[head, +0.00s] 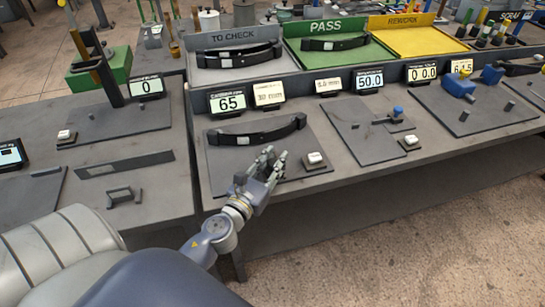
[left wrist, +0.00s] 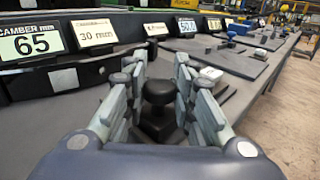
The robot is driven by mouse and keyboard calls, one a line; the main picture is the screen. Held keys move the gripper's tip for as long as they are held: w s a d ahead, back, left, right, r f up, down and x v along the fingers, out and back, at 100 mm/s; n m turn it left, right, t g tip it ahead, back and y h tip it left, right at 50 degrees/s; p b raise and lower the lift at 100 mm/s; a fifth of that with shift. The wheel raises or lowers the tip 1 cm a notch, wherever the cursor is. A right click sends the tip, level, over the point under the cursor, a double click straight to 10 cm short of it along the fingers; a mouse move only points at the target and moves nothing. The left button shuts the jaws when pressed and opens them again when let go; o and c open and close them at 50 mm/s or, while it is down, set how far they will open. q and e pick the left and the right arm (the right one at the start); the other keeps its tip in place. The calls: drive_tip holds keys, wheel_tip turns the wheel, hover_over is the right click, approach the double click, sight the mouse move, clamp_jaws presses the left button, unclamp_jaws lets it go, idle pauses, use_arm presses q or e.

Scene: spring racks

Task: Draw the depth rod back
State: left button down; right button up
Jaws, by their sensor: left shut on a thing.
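My left gripper (head: 272,160) is at the front of the camber plate (head: 230,178), just right of and in front of a dark curved leaf spring (head: 258,134). In the left wrist view its fingers (left wrist: 158,100) are closed around a black round knob (left wrist: 158,91) on a dark block. I take this knob as the end of the depth rod; the rod itself is hidden. The spring's left part, with a pale label, shows beside the fingers (left wrist: 62,80). The camber display (head: 232,101) reads 65, and the card beside it (head: 268,94) reads 30 mm. My right gripper is not in view.
A white button (head: 314,159) sits right of my gripper. The plate with the blue knob (head: 397,112) lies further right, below a 50.0 display (head: 369,79). TO CHECK (head: 215,76), PASS (head: 310,63) and REWORK (head: 420,45) trays stand behind. The bench's front edge is close.

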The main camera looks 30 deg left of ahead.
use_arm(q)
drive_tip(key=c, duration=1.3)
unclamp_jaws()
drive_tip(key=shift+s+d+f, duration=0.2)
drive_tip(key=shift+c, duration=0.2)
drive_tip(key=shift+r, duration=0.15)
wheel_tip(320, 180, up, 10)
